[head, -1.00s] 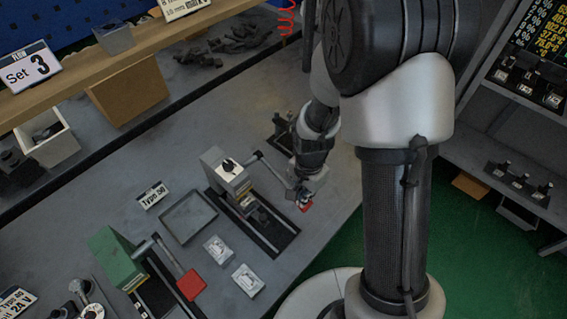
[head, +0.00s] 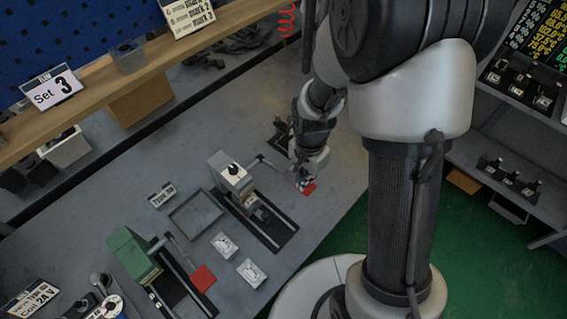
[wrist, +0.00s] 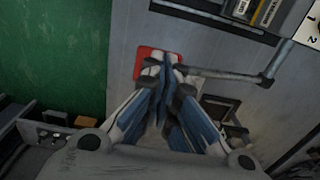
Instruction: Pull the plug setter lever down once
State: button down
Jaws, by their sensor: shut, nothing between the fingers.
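A pale press with a dark base (head: 231,172) stands on the grey bench, a thin lever reaching right from it. I take it for the plug setter, but no label on it is readable. In the wrist view the dark lever (wrist: 225,75) runs from a pivot at the right to my fingertips. My gripper (wrist: 165,66) is shut, its fingertips at the lever's free end and over a red square (wrist: 145,57). Whether they touch the lever cannot be told. In the head view my gripper (head: 301,183) is beside the red square (head: 309,189).
A green press (head: 131,254) with a red pad (head: 203,279) stands nearer at the left. A grey tray (head: 195,216) and two small pale plates (head: 224,245) lie between the presses. A shelf (head: 100,75) runs along the back. Green floor (wrist: 55,55) lies beyond the bench edge.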

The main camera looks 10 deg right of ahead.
jog(key=shift+r+p, duration=2.5)
jog(key=shift+r, duration=1.05)
jog(key=s+r+n+t+b, duration=0.3)
jog(key=s+r+n+b, duration=0.35)
jog(key=r, duration=0.35)
jog(key=s+r+n+t+b, duration=0.1)
jog(key=s+n+b, duration=0.3)
jog(key=s, duration=0.4)
jog(key=shift+s+r+t, duration=0.3)
jog(key=shift+s+r, duration=0.05)
jog(key=shift+r, duration=0.35)
